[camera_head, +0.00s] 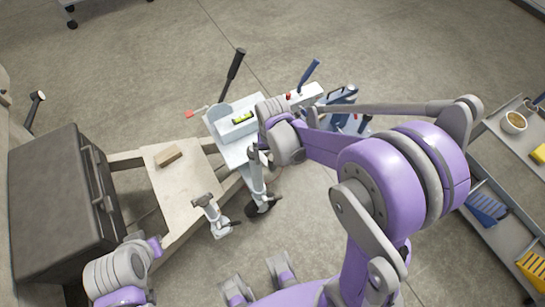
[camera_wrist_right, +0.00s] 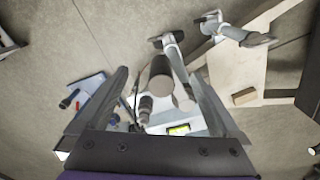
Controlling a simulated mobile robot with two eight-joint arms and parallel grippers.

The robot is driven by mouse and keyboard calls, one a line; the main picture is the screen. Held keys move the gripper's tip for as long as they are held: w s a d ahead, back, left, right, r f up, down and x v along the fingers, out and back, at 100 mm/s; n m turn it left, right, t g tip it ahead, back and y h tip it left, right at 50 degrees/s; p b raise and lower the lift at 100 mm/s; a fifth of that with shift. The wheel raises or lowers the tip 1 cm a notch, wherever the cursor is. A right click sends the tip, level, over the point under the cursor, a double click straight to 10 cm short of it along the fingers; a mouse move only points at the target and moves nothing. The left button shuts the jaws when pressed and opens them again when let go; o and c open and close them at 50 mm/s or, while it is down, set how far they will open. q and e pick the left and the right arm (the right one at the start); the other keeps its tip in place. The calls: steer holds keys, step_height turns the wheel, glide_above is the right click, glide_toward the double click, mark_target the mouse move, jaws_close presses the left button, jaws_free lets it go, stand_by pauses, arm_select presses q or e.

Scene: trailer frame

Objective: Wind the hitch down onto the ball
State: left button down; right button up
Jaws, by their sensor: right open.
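The pale trailer hitch (camera_head: 228,140) lies mid-picture in the head view, with a yellow-green bubble level (camera_head: 243,117) on it; the level also shows in the right wrist view (camera_wrist_right: 178,129). A grey jack post with a black wheel (camera_head: 257,187) stands beside the hitch. A second grey post with a dark-tipped handle (camera_head: 212,212) stands nearer me. My right gripper (camera_wrist_right: 160,75) is open above the hitch; a grey-brown cylinder (camera_wrist_right: 161,76) shows between its fingers, with no finger seen closed on it. The ball cannot be made out.
A dark box (camera_head: 60,200) stands on the left. A wooden block (camera_head: 168,156) lies on the pale board (camera_head: 185,185). A black-gripped lever (camera_head: 235,66) and a blue lever (camera_head: 309,74) rise behind the hitch. A shelf cart (camera_head: 485,170) with a bowl (camera_head: 513,122) stands on the right.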

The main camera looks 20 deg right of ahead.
step_height(320, 180, up, 7)
steer(key=p, duration=0.3)
steer(key=shift+p, duration=0.35)
arm_select(q)
steer(key=r, duration=0.1)
steer(key=w+r, duration=0.1)
steer(key=r, duration=0.3)
steer(key=shift+w, duration=0.3)
arm_select(e)
steer(key=shift+f, duration=0.1)
arm_select(q)
steer(key=shift+s, duration=0.1)
arm_select(e)
steer(key=s+a+r+n+t, duration=0.1)
steer(key=s+r+n+t, duration=0.3)
steer(key=s+r, duration=0.3)
steer(key=s+t, duration=0.1)
steer(key=s, duration=0.3)
steer(key=shift+s+a+r, duration=0.15)
steer(key=shift+s+r, duration=0.1)
steer(key=shift+r, duration=0.15)
steer(key=shift+c, duration=0.3)
